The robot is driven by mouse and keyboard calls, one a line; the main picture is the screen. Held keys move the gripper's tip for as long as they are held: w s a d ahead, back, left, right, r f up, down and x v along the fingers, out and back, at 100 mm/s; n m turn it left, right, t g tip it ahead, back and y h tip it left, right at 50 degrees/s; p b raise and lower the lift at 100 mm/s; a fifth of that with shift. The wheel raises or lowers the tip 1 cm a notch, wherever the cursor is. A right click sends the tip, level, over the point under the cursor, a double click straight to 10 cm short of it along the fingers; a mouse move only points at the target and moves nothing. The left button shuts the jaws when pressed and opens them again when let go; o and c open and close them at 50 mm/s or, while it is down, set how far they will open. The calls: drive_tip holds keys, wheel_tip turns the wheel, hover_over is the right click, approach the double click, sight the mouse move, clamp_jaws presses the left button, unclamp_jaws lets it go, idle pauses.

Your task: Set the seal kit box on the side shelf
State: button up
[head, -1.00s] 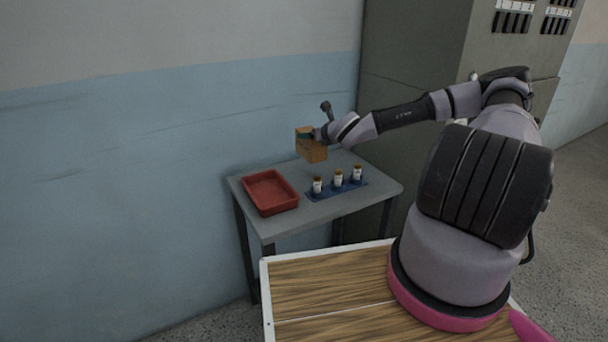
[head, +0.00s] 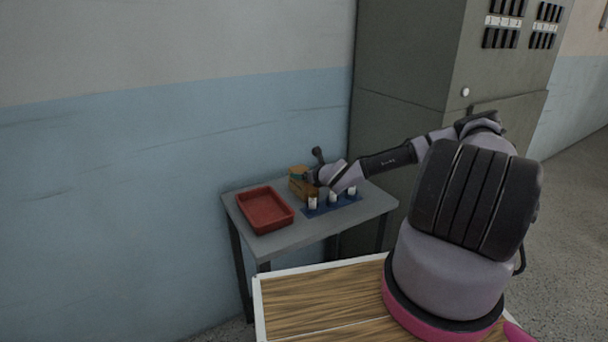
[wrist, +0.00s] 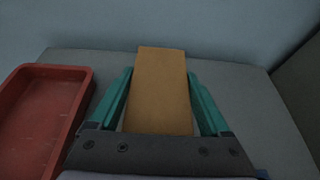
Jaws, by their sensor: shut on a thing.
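The seal kit box is a plain orange-brown box (head: 299,186) at the back of the grey side shelf (head: 290,238), a small table against the wall. In the wrist view the box (wrist: 160,90) stands between the two green fingers of my gripper (wrist: 160,98), which is shut on it. The box is low over the shelf top, between the red tray and the blue strip. I cannot tell whether its underside touches the surface. My wrist partly hides the box in the head view.
A red tray (head: 265,210) lies on the shelf's left side. A grey cabinet (head: 405,100) stands behind on the right.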

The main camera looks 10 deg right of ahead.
drive_tip(key=shift+f, duration=0.1)
drive_tip(key=o, duration=1.6)
drive_tip(key=shift+c, duration=0.2)
